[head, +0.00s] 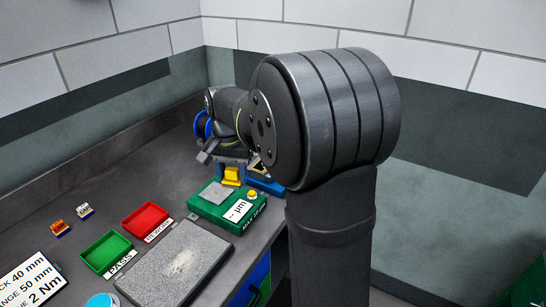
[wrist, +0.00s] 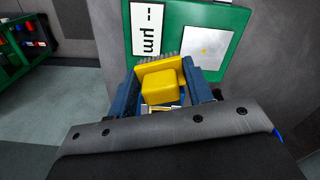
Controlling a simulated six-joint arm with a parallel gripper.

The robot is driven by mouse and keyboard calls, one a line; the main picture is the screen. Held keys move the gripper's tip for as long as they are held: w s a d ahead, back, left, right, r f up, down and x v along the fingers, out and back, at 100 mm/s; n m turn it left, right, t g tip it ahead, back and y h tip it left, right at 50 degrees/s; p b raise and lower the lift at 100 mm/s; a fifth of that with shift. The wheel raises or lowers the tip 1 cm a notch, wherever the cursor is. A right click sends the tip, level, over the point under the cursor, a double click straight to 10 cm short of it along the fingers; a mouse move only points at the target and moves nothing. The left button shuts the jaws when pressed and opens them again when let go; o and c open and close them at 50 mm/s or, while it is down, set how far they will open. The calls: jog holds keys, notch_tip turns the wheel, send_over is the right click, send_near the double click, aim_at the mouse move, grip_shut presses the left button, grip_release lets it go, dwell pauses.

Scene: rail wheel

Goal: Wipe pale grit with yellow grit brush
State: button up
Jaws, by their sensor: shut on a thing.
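My gripper (head: 230,170) is shut on the yellow grit brush (head: 232,178), at the back edge of the green gauge box. In the wrist view the brush (wrist: 160,86) sits between my blue fingers, with its pale bristles on the side toward the green box (wrist: 250,22). The box bears a pale square plate (wrist: 190,46) with a small yellowish speck on it; the plate also shows in the head view (head: 216,194). I cannot clearly make out pale grit there. Whether the bristles touch the box is unclear.
A speckled grey slab (head: 180,265) lies in front, with a green tray (head: 106,254) and a red tray (head: 146,221) to its left. Two small wheeled pieces (head: 60,228) stand farther left. A blue block (head: 266,186) is beside the box. My arm hides the right.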

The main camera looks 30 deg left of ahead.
jog(key=s+a+n, duration=0.2)
jog(key=s, duration=1)
jog(key=n, duration=0.3)
send_over(174, 275)
jog(key=shift+d+f, duration=0.1)
jog(key=shift+f, duration=4.15)
jog(key=shift+w, duration=0.85)
jog(key=shift+c, duration=0.4)
jog(key=shift+w+f, duration=0.1)
jog(key=shift+w, duration=3.65)
jog(key=shift+s, duration=4.6)
notch_tip(174, 275, up, 8)
jog(key=shift+r, duration=0.2)
jog(key=shift+w+f, duration=0.1)
jog(key=shift+w, duration=0.05)
